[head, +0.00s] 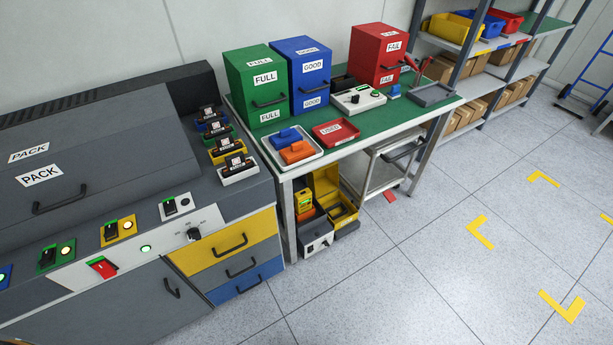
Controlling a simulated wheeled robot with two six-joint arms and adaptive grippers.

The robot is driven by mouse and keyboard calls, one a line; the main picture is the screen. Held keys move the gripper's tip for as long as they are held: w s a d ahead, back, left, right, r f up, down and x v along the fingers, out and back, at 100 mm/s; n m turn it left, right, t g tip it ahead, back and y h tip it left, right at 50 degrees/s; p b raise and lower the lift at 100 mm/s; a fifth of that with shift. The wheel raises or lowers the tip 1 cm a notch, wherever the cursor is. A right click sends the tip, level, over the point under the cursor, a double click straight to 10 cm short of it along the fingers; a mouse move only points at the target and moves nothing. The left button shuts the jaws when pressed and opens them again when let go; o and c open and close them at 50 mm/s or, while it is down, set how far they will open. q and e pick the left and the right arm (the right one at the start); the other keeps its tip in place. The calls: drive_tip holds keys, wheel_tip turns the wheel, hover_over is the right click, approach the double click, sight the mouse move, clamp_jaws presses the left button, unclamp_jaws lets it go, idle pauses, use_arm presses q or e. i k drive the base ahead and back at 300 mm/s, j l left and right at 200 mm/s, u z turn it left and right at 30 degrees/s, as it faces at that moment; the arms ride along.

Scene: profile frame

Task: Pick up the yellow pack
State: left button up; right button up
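The yellow pack (228,155) appears to be the yellow-based block with a black upper part and a small white label, in a row on the right end of the grey console top (247,195). In that row it stands between a green-based block (218,142) behind it and a white-based block (238,174) in front of it. A blue-based block (211,126) is at the back. I cannot tell whether each black part is separate from its coloured base. Neither of my grippers is in view.
A green-topped bench (374,131) stands right of the console, with green (259,85), blue (303,73) and red (379,57) cabinets. Trays and a yellow open box (326,182) are near or under it. Shelving (468,46) stands beyond. The speckled floor (430,260) at right is largely clear.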

sight(303, 198)
drive_tip(key=i+l+u, duration=0.15)
drive_tip(key=u, duration=0.3)
drive_tip(key=i+l+u, duration=0.1)
drive_tip(key=u, duration=0.35)
drive_tip(key=l+u, duration=0.45)
drive_tip(key=i+l+u, duration=0.15)
drive_tip(key=l, duration=0.45)
drive_tip(key=i+l+u, duration=0.1)
drive_tip(key=l, duration=0.5)
drive_tip(key=i+l+u, duration=0.15)
drive_tip(key=l, duration=0.5)
drive_tip(key=i, duration=0.25)
